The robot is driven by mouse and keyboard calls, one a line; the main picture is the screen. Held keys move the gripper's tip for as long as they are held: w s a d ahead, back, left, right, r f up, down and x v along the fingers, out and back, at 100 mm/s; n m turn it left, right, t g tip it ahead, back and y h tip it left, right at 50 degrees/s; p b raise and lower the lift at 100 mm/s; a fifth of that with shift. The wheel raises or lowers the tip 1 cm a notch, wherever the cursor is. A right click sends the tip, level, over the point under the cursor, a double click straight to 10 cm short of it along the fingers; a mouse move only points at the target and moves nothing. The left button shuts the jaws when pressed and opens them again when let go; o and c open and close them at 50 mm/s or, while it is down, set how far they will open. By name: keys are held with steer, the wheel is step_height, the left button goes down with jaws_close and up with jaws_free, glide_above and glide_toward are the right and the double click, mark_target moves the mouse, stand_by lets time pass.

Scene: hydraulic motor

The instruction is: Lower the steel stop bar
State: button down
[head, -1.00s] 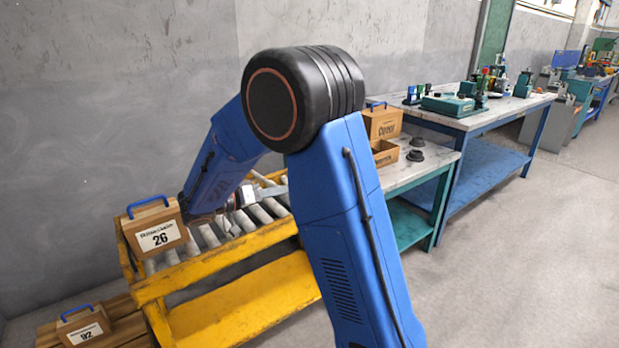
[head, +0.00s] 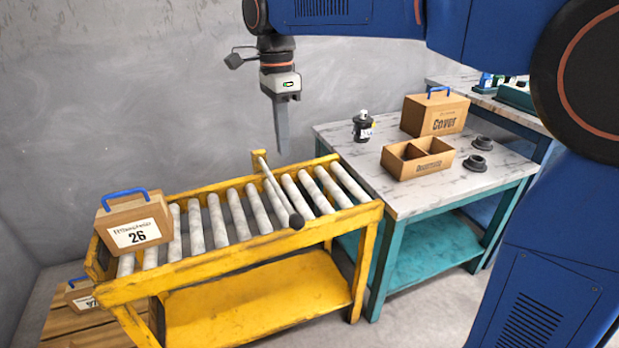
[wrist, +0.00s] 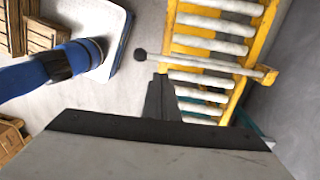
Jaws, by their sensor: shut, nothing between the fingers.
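The steel stop bar (head: 278,187) is a grey rod with a dark round knob, running across the yellow roller conveyor (head: 230,265) from a post at the back rail to past the front rail. In the wrist view the bar (wrist: 205,63) crosses above the rollers, its knob out to the left. I cannot tell whether it touches the front rail. My gripper (head: 282,150) is shut and empty, pointing down above the back of the conveyor near the bar's post end. Its narrow fingers (wrist: 160,82) show in the wrist view, apart from the bar in the picture.
A wooden box marked 26 (head: 134,222) stands on the conveyor's left end. To the right, a teal table (head: 350,150) holds a Cover box (head: 435,113), an open divided tray (head: 417,158), a small dark part (head: 362,127) and two dark round parts. A wall stands behind.

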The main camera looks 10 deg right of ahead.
mark_target(289, 206)
steer(key=f, duration=0.9)
steer(key=s+f, duration=0.1)
steer(key=f, duration=0.4)
steer(key=shift+s+d, duration=0.1)
steer(key=shift+d, duration=0.05)
